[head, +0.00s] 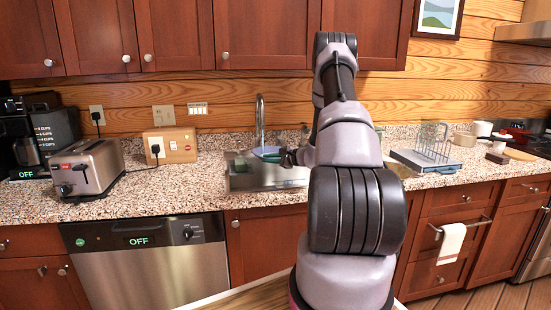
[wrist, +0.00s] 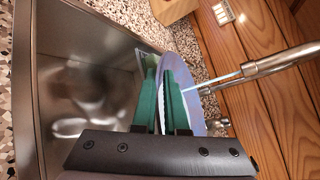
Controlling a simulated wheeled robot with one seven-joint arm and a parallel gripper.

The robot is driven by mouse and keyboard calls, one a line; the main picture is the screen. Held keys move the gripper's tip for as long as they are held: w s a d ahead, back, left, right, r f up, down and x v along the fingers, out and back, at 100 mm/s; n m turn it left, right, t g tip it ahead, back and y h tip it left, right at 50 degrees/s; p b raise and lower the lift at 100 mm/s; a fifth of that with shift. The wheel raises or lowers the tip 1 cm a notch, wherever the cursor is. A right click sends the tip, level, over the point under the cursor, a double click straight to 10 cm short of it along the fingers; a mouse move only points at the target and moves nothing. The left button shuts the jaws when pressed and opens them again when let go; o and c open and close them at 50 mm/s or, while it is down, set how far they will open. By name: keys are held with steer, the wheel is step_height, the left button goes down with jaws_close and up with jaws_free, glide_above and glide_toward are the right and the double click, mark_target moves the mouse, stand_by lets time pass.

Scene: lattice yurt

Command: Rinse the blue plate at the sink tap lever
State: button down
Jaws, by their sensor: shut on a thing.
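The blue plate (head: 268,152) is held over the sink (head: 270,180), under the tap (head: 260,112). In the wrist view the plate (wrist: 190,75) is gripped near its rim between the green fingers of my gripper (wrist: 160,72), which is shut on it. A thin pale blue stream of water (wrist: 222,79) runs from the tap spout (wrist: 248,69) to the plate's face. A small metal part beside the tap (wrist: 220,124) may be the lever; I cannot tell its position. In the head view my arm hides the sink's right part and most of my gripper (head: 287,158).
A toaster (head: 88,168) and a wooden socket box (head: 170,145) stand left of the sink. A dish rack (head: 430,150) stands on the right counter. The sink basin wall (wrist: 45,100) runs beside my gripper; the basin (wrist: 90,85) looks mostly empty.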

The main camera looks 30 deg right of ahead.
steer(key=shift+w+d, duration=0.15)
steer(key=shift+d, duration=0.4)
steer(key=s+d, duration=0.1)
steer(key=s, duration=0.6)
steer(key=shift+s+d, duration=0.35)
steer(key=shift+s, duration=0.05)
stand_by(0.9)
stand_by(0.4)
steer(key=s+d+r, duration=0.1)
steer(key=s+r, duration=0.3)
steer(key=s, duration=0.1)
stand_by(0.9)
